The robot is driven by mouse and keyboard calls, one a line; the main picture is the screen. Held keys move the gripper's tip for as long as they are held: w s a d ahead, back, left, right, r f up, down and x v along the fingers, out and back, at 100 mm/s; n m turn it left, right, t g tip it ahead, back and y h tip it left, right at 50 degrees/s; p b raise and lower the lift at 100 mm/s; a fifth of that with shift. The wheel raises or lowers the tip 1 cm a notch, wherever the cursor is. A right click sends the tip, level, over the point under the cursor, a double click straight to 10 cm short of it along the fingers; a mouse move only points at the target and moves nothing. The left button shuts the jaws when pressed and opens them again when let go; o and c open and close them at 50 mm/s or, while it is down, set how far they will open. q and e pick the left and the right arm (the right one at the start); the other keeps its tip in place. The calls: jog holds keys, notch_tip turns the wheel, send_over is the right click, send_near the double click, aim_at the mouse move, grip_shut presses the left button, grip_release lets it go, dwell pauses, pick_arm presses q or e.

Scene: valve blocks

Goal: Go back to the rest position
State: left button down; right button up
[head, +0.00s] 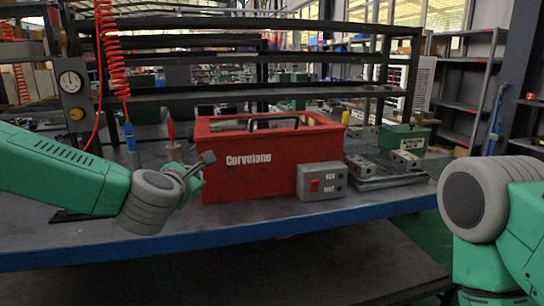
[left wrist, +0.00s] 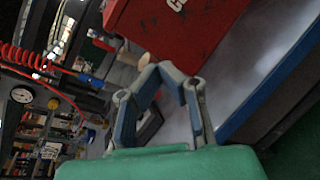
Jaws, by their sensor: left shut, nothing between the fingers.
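My left gripper (head: 206,160) is in front of the left end of the red toolbox (head: 240,180), above the workbench (head: 120,248). In the left wrist view, the left gripper's two fingers (left wrist: 160,72) meet at the tips with nothing between them. The red toolbox (left wrist: 175,30) also shows there, beyond the fingertips. My right arm comes in at the right edge of the head view. Its gripper is out of sight.
A grey switch box (head: 322,180) stands at the toolbox's front right. Grey metal blocks (head: 375,168) and a green box (head: 404,137) are further right. A red coiled hose (head: 112,50) hangs at the left near a gauge (head: 70,82). The bench's front strip is clear.

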pick_arm(q)
jog(key=s+f+m+g+h+p, duration=0.1)
jog(key=s+f+m+g, duration=0.1)
jog(key=s+f+m, duration=0.55)
jog(key=s+d+f+m+g, duration=0.1)
jog(key=s+f+m+g, duration=0.3)
jog(key=f, duration=0.7)
jog(key=s+f+m+g+h+p, duration=0.1)
jog(key=s+f+m, duration=0.3)
jog(key=s+f, duration=0.4)
jog(key=s+a+f+m+g+y, duration=0.1)
jog(key=s+a+f+m+g, duration=0.1)
jog(key=s, duration=0.6)
jog(key=s+a+f+m+g+p, duration=0.1)
jog(key=s+a+f+m+g, duration=0.2)
jog(key=s+a+m, duration=0.3)
jog(key=s+a+f+m+g+y, duration=0.1)
jog(key=s+a+f+m, duration=0.3)
jog(key=s, duration=0.6)
jog(key=shift+s+a+f+m+g+y, duration=0.35)
jog(key=shift+f+m+g, duration=0.1)
jog(key=shift+g, duration=0.35)
pick_arm(e)
jog(key=shift+a+r, duration=0.15)
jog(key=shift+r, duration=0.9)
jog(key=shift+a+r, duration=0.15)
jog(key=shift+r, duration=0.85)
